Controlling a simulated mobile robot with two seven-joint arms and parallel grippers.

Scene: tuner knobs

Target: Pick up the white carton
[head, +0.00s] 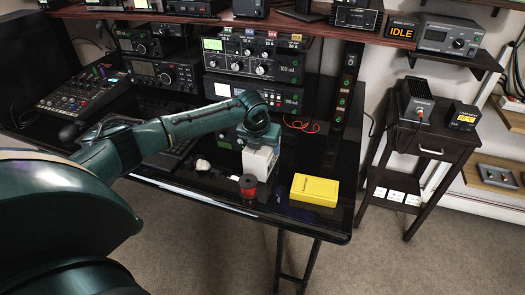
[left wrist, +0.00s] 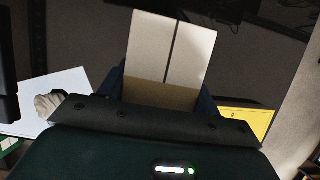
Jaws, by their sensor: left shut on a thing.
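The white carton (head: 261,162) is under my left gripper (head: 258,142) near the front of the black desk (head: 215,187). In the left wrist view the carton (left wrist: 170,48) stands out between the dark fingers, with a pale top split by a dark line and a tan shaded side. My left gripper (left wrist: 163,92) is shut on the carton. The gripper hides the carton's upper part in the head view. I cannot tell whether its base touches the desk. My right gripper is in neither view.
A red spool (head: 248,186) stands close in front of the carton. A yellow case (head: 314,190) lies to the right, and a small whitish object (head: 203,165) to the left. Radio equipment (head: 253,55) stands behind. Bare desk lies between the carton and the yellow case.

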